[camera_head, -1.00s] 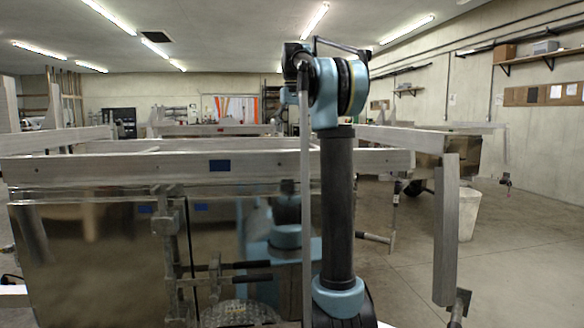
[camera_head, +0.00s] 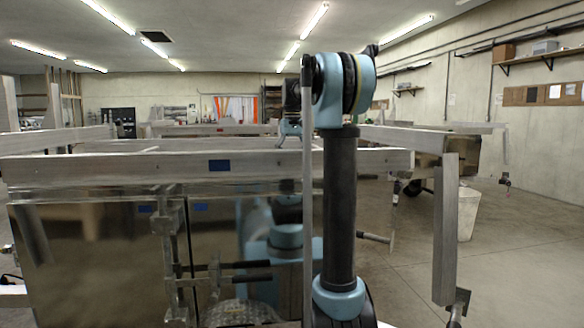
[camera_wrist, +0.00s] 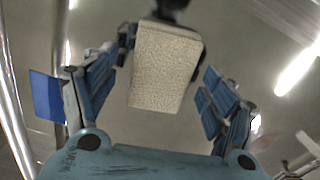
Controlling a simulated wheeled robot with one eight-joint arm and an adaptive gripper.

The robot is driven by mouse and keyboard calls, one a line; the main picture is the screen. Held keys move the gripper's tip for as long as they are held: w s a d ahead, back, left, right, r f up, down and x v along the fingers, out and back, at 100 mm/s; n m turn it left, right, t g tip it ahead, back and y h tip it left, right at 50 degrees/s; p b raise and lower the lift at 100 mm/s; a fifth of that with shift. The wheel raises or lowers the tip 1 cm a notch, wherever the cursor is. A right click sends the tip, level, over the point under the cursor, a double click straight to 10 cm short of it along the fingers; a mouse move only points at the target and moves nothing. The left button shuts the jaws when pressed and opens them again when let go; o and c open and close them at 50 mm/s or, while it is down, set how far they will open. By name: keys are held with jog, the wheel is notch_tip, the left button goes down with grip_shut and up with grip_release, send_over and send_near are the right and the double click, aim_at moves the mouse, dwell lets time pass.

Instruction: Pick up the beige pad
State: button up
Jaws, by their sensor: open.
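The beige pad (camera_wrist: 165,72) is a textured, tapered block in the upper middle of the wrist view. It lies between the two blue-padded fingers of my gripper (camera_wrist: 167,58), which are spread apart. A gap shows between the pad and the right finger; the left fingertip is close to the pad's upper left edge, and I cannot tell whether they touch. A blurred dark part (camera_wrist: 170,8) is at the pad's top end. I cannot make out the pad in the head view, where my arm and its column hide part of the scene.
An aluminium trailer with a long top rail (camera_head: 110,168) and shiny side panels (camera_head: 85,255) stands in front of me. A metal post (camera_head: 445,230) hangs at its right end. A pale bin (camera_head: 465,214) stands on the floor beyond. Open floor (camera_head: 510,255) is at the right.

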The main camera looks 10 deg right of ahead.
jog(key=shift+f, duration=0.45)
jog(key=c, duration=1.1)
jog(key=shift+o, duration=0.2)
jog(key=shift+r, duration=0.1)
notch_tip(320, 180, up, 10)
jog(key=shift+f, duration=0.1)
jog(key=o, duration=0.3)
jog(key=shift+c, duration=1.4)
